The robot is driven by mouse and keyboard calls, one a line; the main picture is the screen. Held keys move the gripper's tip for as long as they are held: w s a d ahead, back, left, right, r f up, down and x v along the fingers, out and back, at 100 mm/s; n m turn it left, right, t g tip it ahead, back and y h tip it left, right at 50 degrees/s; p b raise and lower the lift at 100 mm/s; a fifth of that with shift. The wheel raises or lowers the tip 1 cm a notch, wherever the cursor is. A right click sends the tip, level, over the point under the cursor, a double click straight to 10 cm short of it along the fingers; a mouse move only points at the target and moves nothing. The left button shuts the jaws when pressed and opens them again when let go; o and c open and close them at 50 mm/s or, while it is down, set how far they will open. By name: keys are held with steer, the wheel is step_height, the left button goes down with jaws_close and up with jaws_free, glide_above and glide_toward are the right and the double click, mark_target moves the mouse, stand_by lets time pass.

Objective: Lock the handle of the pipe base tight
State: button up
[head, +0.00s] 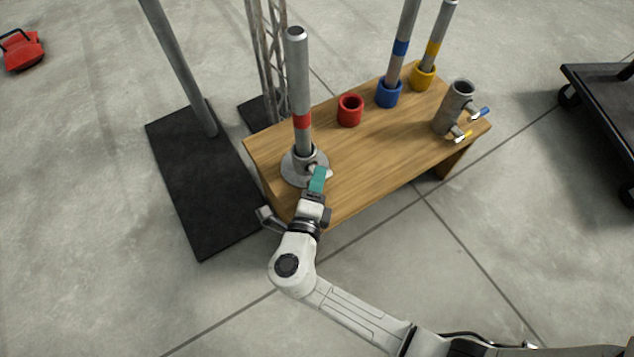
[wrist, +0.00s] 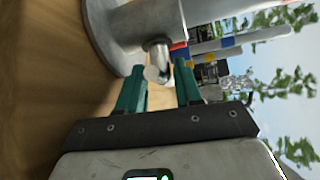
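The pipe base is a round grey flange (head: 292,172) with a short collar, on the near left end of the wooden table. A tall grey pipe (head: 299,85) with a red band stands upright in it. In the wrist view the flange (wrist: 97,35) shows close up, with a silver handle fitting (wrist: 157,60) sticking out of the collar. My gripper (head: 319,172) is at the base's near right side; its teal fingers are apart in the wrist view (wrist: 159,68). The fitting's end lies between the fingertips in the picture; I see no clear contact.
The wooden table (head: 375,165) also holds a red cup (head: 349,111), a blue cup (head: 389,95) and a yellow cup (head: 423,78). A grey pipe holder (head: 455,108) with blue and yellow handles stands at its right end. A black plate (head: 205,185) with a pole lies left.

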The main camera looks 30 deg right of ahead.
steer(key=shift+d, duration=0.1)
steer(key=shift+c, duration=0.3)
jaws_close()
